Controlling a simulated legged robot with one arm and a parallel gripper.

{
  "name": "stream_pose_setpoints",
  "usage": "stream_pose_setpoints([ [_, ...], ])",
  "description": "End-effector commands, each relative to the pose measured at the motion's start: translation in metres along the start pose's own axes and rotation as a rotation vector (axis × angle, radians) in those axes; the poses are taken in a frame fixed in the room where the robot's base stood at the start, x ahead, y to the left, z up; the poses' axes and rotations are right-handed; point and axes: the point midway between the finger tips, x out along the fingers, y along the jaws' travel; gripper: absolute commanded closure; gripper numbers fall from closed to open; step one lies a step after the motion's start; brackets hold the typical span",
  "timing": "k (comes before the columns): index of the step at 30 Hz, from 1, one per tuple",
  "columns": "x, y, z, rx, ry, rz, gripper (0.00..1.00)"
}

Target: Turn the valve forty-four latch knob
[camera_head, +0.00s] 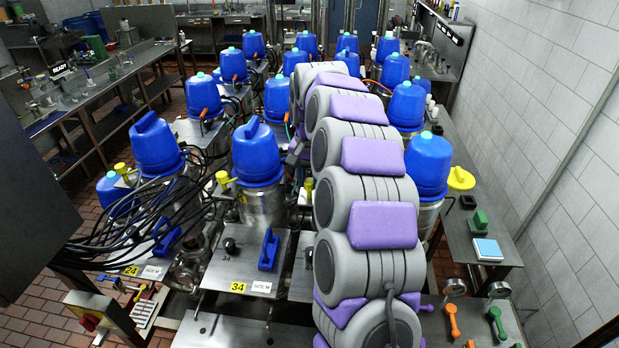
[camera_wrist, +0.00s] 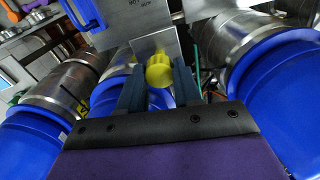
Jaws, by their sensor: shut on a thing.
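In the wrist view, a yellow latch knob (camera_wrist: 160,71) sits in front of a metal plate. My gripper (camera_wrist: 158,85) has its two dark fingers on either side of the knob and is shut on it. Blue valve caps (camera_wrist: 275,90) on steel cylinders stand at both sides. In the head view my grey and purple arm hides my gripper and much of the right-hand valve row. No label forty-four can be read. A yellow knob (camera_head: 308,188) shows just left of my arm; I cannot tell whether it is the held one.
Valve plates with a yellow 34 label (camera_head: 237,287) and a yellow 24 label (camera_head: 132,270) lie to the left. Black cables (camera_head: 140,215) hang across there. A side bench (camera_head: 478,245) and a white wall (camera_head: 560,110) bound the right.

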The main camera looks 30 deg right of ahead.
Motion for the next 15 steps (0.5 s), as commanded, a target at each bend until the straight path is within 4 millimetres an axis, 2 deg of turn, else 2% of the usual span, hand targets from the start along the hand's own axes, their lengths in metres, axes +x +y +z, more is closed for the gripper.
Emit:
stream_pose_setpoints([
  [13, -0.0026, -0.0007, -0.001, -0.008, 0.007, -0.004, 0.97],
  [14, -0.0026, -0.0007, -0.001, -0.008, 0.007, -0.004, 0.64],
  [15, -0.0026, -0.0006, -0.0009, -0.008, 0.007, -0.004, 0.6],
])
